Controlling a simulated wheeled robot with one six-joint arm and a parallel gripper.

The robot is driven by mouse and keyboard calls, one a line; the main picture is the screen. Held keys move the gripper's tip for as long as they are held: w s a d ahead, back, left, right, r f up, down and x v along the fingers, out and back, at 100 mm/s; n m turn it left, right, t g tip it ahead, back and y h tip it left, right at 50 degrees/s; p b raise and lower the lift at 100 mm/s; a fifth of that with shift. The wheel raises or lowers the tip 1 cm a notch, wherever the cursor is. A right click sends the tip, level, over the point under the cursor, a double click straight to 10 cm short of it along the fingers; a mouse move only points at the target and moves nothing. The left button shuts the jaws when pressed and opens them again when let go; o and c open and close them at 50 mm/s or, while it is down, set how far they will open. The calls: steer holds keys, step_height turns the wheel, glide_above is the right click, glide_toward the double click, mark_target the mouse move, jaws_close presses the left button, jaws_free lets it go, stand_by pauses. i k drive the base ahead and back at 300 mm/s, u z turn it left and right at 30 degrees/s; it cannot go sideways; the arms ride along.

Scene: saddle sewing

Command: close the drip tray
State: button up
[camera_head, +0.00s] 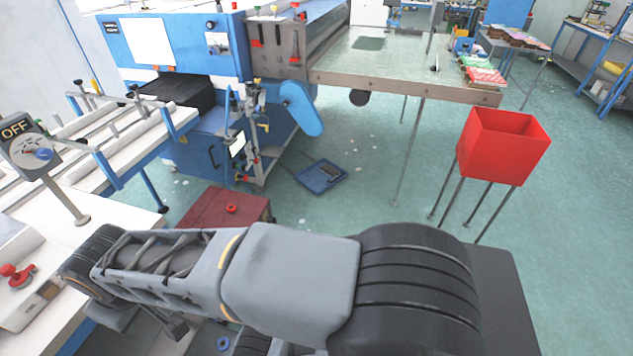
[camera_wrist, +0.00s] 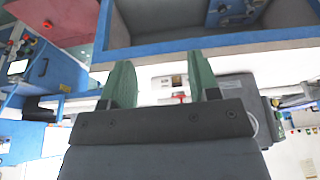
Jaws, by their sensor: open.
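In the wrist view, my gripper (camera_wrist: 162,78) is open, with two green fingers apart and nothing seen held between them. A blue-edged, open-topped structure with a grey inside (camera_wrist: 158,18) crosses the top of that view, just beyond the fingertips. It looks like a tray, but I cannot tell for certain that it is the drip tray, nor how far out it stands. Contact between the fingers and its blue edge cannot be made out. In the head view, my arm covers the lower middle, and my fingers cannot be made out there.
A flat blue tray (camera_head: 321,178) lies on the floor by the blue machine (camera_head: 182,45). A red bin (camera_head: 503,146) stands on thin legs at right. Green floor between them is mostly clear.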

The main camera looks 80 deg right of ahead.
mark_target(313, 177)
steer(key=k, duration=0.4)
steer(key=z, duration=3.7)
steer(key=k, duration=1.05)
steer(key=u, duration=0.95)
steer(key=i, duration=1.1)
steer(key=z, duration=0.75)
steer(key=i, duration=2.2)
steer(key=u, duration=0.5)
